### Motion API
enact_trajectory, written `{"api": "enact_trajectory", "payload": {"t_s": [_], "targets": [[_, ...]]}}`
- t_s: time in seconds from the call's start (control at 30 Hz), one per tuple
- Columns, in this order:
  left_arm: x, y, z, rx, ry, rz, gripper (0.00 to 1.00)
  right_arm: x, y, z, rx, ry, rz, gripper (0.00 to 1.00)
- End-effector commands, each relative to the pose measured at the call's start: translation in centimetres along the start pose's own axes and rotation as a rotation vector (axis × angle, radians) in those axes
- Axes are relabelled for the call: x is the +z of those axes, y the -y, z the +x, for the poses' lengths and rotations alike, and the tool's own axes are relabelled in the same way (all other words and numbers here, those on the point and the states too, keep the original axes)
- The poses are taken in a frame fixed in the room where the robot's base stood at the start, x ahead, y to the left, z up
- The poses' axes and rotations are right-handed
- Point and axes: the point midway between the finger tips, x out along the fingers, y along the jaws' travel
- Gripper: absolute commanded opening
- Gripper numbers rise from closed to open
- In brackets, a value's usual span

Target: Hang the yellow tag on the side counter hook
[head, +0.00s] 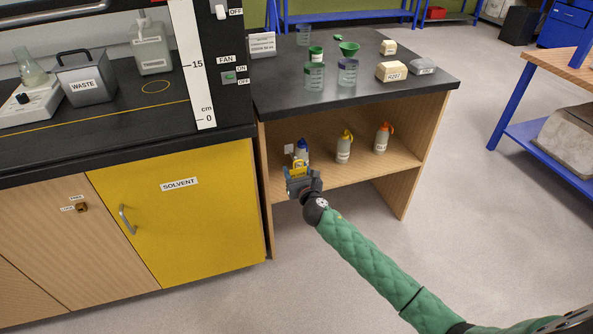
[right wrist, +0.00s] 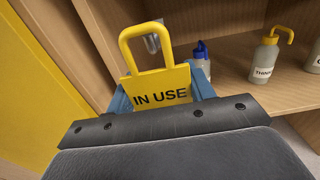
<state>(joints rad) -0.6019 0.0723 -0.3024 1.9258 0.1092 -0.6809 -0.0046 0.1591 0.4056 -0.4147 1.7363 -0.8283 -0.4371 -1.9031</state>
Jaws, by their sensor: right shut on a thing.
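The yellow tag (right wrist: 160,88) reads IN USE and has an open loop handle on top. My right gripper (right wrist: 158,105) is shut on its lower part and holds it upright; in the head view the tag (head: 299,167) shows just above the right gripper (head: 301,183), in front of the side counter's open shelf. A grey metal hook (right wrist: 152,43) shows through the tag's loop in the right wrist view, near the shelf's left side. I cannot tell whether the loop touches it. The hook is not clear in the head view. My left gripper is out of view.
On the shelf (head: 365,170) stand a blue-capped bottle (right wrist: 199,60) close behind the tag, a yellow-capped bottle (head: 344,147) and an orange-capped bottle (head: 382,138). The yellow SOLVENT cabinet (head: 190,225) is at the left.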

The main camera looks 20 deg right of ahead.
Motion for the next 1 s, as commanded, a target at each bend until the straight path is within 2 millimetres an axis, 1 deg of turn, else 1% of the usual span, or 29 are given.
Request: {"api": "enact_trajectory", "payload": {"t_s": [0.67, 1.0], "targets": [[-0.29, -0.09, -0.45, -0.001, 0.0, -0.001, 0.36, 0.1, -0.04, 0.0, 0.0, 0.001, -0.001, 0.12], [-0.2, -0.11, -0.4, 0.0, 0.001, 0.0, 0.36, 0.01, -0.06, 0.76, 0.001, 0.001, -0.001, 0.12]]}}
